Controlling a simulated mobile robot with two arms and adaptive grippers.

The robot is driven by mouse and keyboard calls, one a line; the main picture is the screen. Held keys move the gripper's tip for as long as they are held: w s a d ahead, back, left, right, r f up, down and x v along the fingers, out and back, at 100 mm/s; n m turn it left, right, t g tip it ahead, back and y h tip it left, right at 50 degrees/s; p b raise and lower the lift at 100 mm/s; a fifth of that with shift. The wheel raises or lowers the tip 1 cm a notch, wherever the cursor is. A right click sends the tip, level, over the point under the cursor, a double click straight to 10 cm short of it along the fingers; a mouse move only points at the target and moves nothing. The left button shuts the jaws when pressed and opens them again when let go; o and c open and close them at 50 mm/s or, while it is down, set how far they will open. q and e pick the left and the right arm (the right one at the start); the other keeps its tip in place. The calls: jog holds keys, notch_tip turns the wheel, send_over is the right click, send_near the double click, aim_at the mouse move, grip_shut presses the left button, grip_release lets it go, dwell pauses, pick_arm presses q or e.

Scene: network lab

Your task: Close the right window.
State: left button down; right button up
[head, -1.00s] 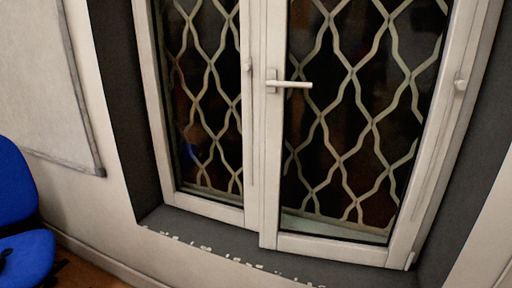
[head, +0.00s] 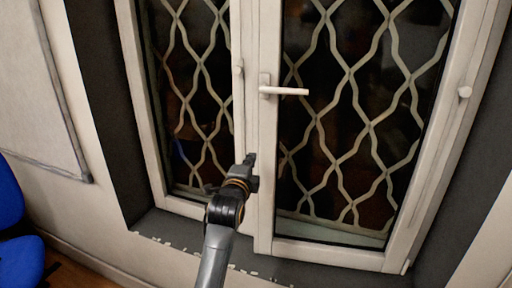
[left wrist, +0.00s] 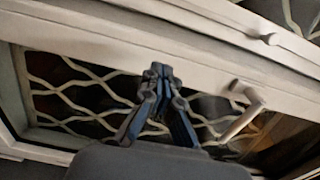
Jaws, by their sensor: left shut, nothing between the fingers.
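The right window (head: 325,251) is a white-framed sash with dark glass and a wavy lattice showing in the pane. Its white handle (head: 285,91) lies horizontal on the middle stile. The sash's lower left corner shows lower than the left sash's bottom rail; I cannot tell how far it stands from the frame. My left gripper (head: 251,158) is shut and empty, in front of the middle stile, below the handle. Contact is unclear. In the left wrist view, the shut fingertips (left wrist: 160,70) show before the window, with the handle (left wrist: 243,112) to their right.
The left window (head: 205,208) stands beside it. A dark sill and recess (head: 95,90) surround both. A blue chair (head: 12,235) is at the left edge, under a wall board (head: 40,90). The space before the right pane looks clear.

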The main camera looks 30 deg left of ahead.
aim_at(258, 145)
pick_arm(q)
jog(key=p+x, duration=0.1)
jog(key=x, duration=0.4)
jog(key=shift+w+r, duration=0.15)
jog(key=shift+w, duration=0.2)
jog(key=shift+w+a, duration=0.3)
jog(key=shift+w, duration=0.25)
pick_arm(e)
jog(key=shift+w+a+r, duration=0.15)
jog(key=shift+a+r, duration=0.15)
jog(key=shift+r, duration=0.2)
jog(key=shift+w+a+r, duration=0.1)
jog(key=shift+a+r, duration=0.15)
jog(key=shift+r, duration=0.2)
jog(key=shift+d, duration=0.15)
